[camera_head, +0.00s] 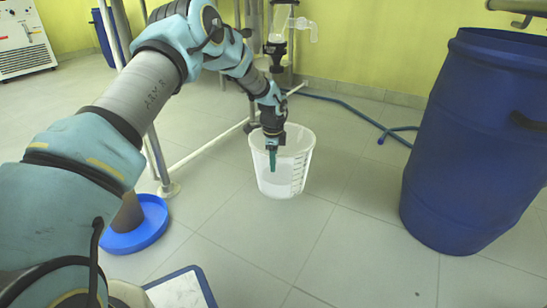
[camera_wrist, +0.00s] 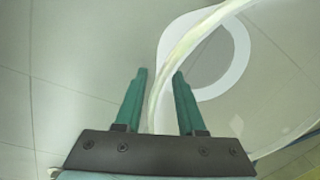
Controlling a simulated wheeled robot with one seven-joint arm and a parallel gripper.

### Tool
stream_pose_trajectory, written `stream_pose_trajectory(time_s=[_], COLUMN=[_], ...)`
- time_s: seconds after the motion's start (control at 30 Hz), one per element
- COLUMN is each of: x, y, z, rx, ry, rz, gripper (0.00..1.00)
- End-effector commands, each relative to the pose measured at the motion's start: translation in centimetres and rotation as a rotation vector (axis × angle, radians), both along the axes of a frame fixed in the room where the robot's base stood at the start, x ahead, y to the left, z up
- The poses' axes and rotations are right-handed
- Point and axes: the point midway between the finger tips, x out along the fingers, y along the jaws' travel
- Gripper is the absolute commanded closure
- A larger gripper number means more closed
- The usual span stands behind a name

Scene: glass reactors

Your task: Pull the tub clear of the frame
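The tub (camera_head: 291,181) is a white, translucent bucket with dark graduation marks, standing upright on the tiled floor. My gripper (camera_head: 272,160) points down at its near left rim in the head view. The metal frame (camera_head: 205,151) has a low rail and posts to the left of and behind the tub. My arm hides part of the frame.
A large blue drum (camera_head: 470,150) stands at the right. A blue hose (camera_head: 350,106) lies behind the tub. Glassware (camera_head: 279,25) hangs above it. The floor in front is largely clear.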

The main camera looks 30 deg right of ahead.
Motion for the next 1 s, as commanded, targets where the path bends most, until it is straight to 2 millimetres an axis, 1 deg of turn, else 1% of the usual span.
stream_pose_trajectory(time_s=[0.03, 0.2, 0.37, 0.67, 1.0], x=[0.1, 0.2, 0.3, 0.3, 0.3], y=[-0.1, -0.2, -0.3, -0.3, -0.3], z=[-1.3, -3.1, -3.7, -3.7, -3.7], rx=[0.0, -0.001, -0.001, -0.001, -0.001], ry=[0.0, -0.001, -0.001, -0.001, -0.001], rz=[0.0, 0.0, 0.0, 0.0, 0.0], gripper=[0.61, 0.61, 0.61, 0.61, 1.0])
